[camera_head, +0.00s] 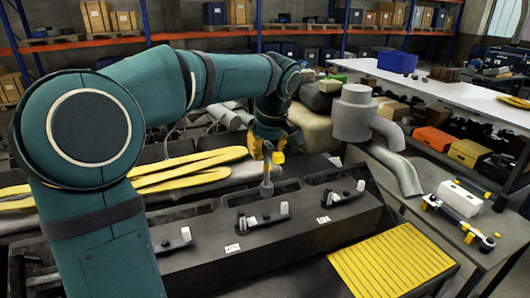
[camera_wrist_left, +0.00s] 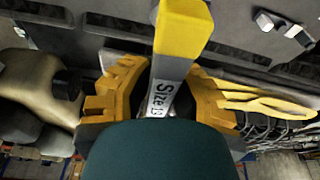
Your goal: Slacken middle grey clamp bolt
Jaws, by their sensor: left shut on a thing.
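My left gripper (camera_head: 265,147) is shut on a tool with a grey shaft and a yellow part (camera_head: 278,158). In the left wrist view the tool (camera_wrist_left: 182,40) sits between the orange fingers of the left gripper (camera_wrist_left: 165,95), and its grey shaft reads "Size 13". In the head view the tool hangs down to just behind or over the middle clamp (camera_head: 243,223), which has a pale grey upright piece (camera_head: 284,208). Whether the tool touches the middle bolt cannot be told. Similar clamps lie to the left (camera_head: 176,241) and right (camera_head: 343,194). My right gripper is not in view.
A yellow ribbed mat (camera_head: 392,262) lies at the front right. A side table holds a white block (camera_head: 460,198), a long wrench-like tool (camera_head: 459,219) and grey pipework (camera_head: 355,113). Long yellow pieces (camera_head: 195,172) lie behind the clamps, under my left arm.

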